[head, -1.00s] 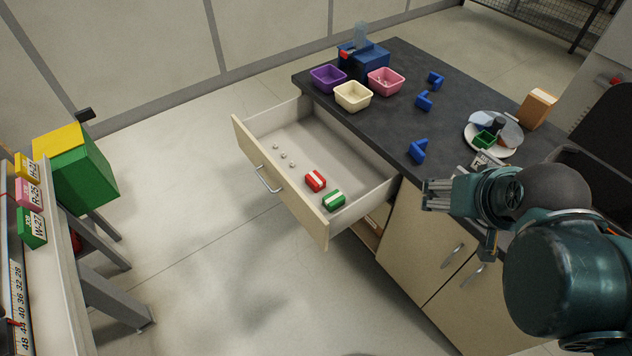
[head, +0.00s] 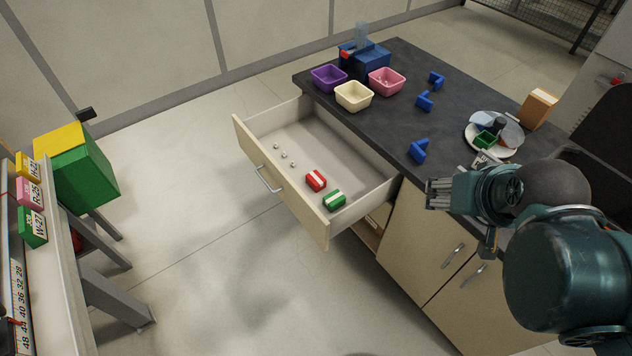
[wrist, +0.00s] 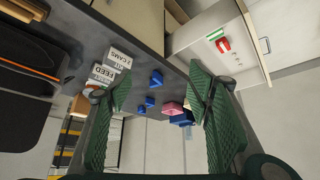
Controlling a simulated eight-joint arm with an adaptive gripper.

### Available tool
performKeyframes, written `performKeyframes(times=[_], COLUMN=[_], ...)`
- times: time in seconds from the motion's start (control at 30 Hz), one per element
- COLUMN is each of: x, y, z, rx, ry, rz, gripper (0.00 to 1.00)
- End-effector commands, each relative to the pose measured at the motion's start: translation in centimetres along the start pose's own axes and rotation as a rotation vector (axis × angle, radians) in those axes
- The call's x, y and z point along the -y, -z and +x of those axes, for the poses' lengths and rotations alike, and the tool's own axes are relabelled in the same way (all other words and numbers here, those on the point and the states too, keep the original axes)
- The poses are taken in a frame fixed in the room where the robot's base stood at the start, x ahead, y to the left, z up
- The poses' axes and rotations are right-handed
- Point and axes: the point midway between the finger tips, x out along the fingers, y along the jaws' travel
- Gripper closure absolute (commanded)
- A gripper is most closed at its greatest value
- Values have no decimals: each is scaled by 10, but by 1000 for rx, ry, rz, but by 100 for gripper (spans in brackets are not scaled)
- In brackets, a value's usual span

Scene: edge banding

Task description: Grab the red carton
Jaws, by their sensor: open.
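The red carton (head: 316,181) is small with a white band and lies in the open drawer (head: 297,150). A green carton (head: 334,200) with a white band lies beside it, nearer the drawer's front corner. In the wrist view the red carton (wrist: 223,44) and the green carton (wrist: 215,34) show at the upper right, inside the drawer. My gripper (head: 432,194) is to the right of the drawer, near the counter's front edge and apart from the red carton. In the wrist view my gripper (wrist: 163,105) is open, with nothing between its green ridged fingers.
The dark counter (head: 400,130) holds purple (head: 328,77), cream (head: 353,96) and pink (head: 386,81) bins, several blue blocks and a plate (head: 470,140). Several small round pieces (head: 284,155) lie in the drawer. The drawer walls surround the cartons; the floor in front is clear.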

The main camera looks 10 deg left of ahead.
Motion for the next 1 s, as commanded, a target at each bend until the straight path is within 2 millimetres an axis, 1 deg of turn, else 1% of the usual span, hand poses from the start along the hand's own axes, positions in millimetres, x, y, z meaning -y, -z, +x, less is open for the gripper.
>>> performKeyframes(times=[0.17, 0.47, 0.77, 1.0], x=[5, 19, 37, 54], y=[13, 47, 80, 105], z=[3, 16, 37, 58], rx=[14, 60, 107, 146], ry=[7, 25, 44, 59], rz=[-18, -71, -128, -174], gripper=[49, 49, 49, 49])
